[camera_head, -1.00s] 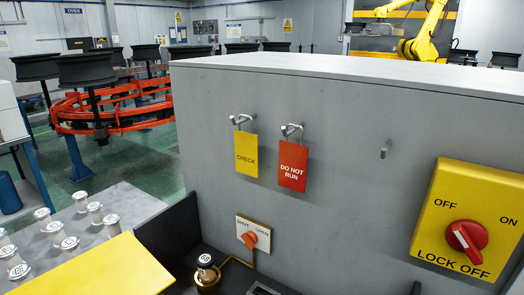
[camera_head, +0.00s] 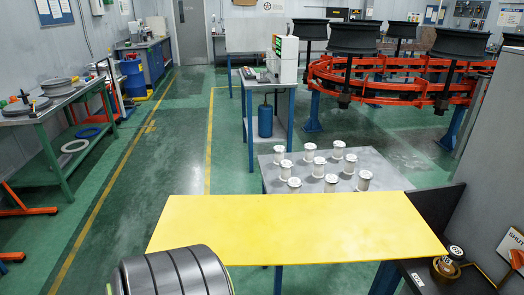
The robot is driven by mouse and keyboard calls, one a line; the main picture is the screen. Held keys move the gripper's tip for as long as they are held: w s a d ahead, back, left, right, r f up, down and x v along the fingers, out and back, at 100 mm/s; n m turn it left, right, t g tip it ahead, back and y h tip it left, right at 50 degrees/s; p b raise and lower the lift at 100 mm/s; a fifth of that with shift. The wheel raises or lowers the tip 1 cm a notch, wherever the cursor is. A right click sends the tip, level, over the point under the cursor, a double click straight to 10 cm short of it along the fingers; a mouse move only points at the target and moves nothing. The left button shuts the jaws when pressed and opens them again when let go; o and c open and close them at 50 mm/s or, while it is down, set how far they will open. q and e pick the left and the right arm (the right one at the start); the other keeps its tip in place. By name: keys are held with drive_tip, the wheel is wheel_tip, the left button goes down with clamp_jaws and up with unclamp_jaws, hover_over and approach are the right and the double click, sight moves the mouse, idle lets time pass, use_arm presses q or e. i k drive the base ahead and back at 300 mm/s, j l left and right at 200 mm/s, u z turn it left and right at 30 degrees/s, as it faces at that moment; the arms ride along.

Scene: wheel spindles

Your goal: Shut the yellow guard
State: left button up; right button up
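The yellow guard (camera_head: 295,228) is a flat yellow panel. It lies out to the left of the grey machine cabinet (camera_head: 500,150), with its right end by a dark side wall (camera_head: 437,208). In front of that wall, a small spool-like part (camera_head: 453,255) sits on a brass-coloured base on a black surface. A white plate with an orange knob (camera_head: 517,258) is partly cut off at the right edge. A dark ribbed cylinder (camera_head: 172,275) shows at the bottom, just below the guard's left end; I cannot tell what it belongs to. Neither gripper can be made out.
A grey table (camera_head: 270,165) with several white spools stands behind the guard. Beyond it are a blue-legged table (camera_head: 290,100) and a red conveyor ring (camera_head: 400,85) with dark wheels. A green workbench (camera_head: 45,115) stands at the left. The green floor (camera_head: 150,190) between is clear.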

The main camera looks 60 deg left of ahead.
sight(276, 229)
drive_tip(key=k+j+z, duration=0.35)
drive_tip(key=k+j, duration=0.3)
drive_tip(key=k+j+z, duration=0.35)
drive_tip(key=k+j, duration=0.35)
drive_tip(key=j+z, duration=0.15)
drive_tip(key=j, duration=0.3)
drive_tip(key=j+z, duration=0.15)
drive_tip(key=j, duration=0.35)
drive_tip(key=k+j+z, duration=0.15)
drive_tip(key=j, duration=0.3)
drive_tip(key=k+j+z, duration=0.15)
drive_tip(key=j, duration=0.3)
drive_tip(key=j+z, duration=0.15)
drive_tip(key=j, duration=0.3)
drive_tip(key=i+j, duration=0.1)
drive_tip(key=j, duration=0.25)
drive_tip(key=i+j+z, duration=0.1)
drive_tip(key=j, duration=0.3)
drive_tip(key=i+j, duration=0.1)
drive_tip(key=j, duration=0.25)
drive_tip(key=z, duration=0.05)
